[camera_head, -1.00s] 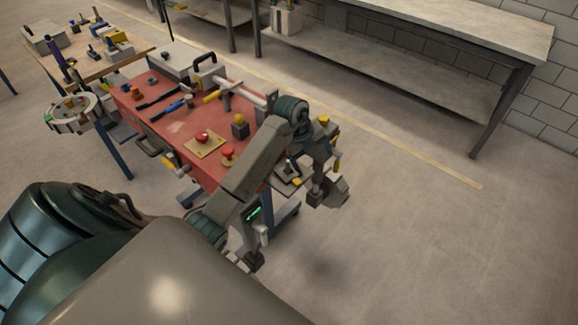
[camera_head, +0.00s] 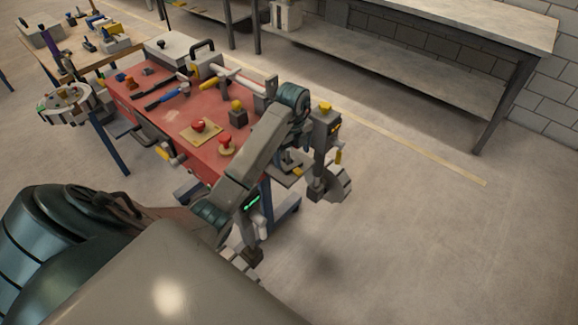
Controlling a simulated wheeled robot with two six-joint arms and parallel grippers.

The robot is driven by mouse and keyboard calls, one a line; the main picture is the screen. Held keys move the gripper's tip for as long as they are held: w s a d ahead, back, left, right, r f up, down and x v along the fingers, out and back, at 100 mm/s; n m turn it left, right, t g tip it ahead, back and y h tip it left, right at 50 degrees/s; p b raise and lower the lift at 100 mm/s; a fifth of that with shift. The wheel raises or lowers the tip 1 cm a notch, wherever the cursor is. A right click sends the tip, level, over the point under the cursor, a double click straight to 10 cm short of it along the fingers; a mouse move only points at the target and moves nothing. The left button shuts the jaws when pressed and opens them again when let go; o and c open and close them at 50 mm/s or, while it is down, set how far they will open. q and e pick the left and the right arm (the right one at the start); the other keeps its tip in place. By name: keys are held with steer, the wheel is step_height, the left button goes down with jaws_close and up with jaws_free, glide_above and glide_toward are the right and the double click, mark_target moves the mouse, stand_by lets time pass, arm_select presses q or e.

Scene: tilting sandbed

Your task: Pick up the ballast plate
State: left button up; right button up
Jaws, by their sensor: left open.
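My left arm reaches across the front right corner of the red-topped bench (camera_head: 185,150), with its wrist bent down. My left gripper (camera_head: 327,188) hangs beyond that corner, with no object clearly seen between its jaws. It is small and partly blurred against grey parts near it. I cannot single out the ballast plate with certainty; the arm link hides part of the bench's right end. My right gripper is not in view.
On the bench are a tan plate with a red knob (camera_head: 198,125), another red knob (camera_head: 226,143), a dark block with a yellow ball (camera_head: 238,113) and a blue-handled tool (camera_head: 170,98). A round tray (camera_head: 64,104) stands left. Floor on the right is clear.

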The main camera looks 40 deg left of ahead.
mark_target(293, 165)
arm_select(q)
steer(key=shift+f+b, duration=0.35)
steer(key=shift+f, duration=0.05)
steer(key=f, duration=0.4)
steer(key=shift+w+a+f, duration=0.1)
steer(key=shift+w, duration=0.25)
steer(key=shift+c, duration=0.5)
steer(key=c, duration=1)
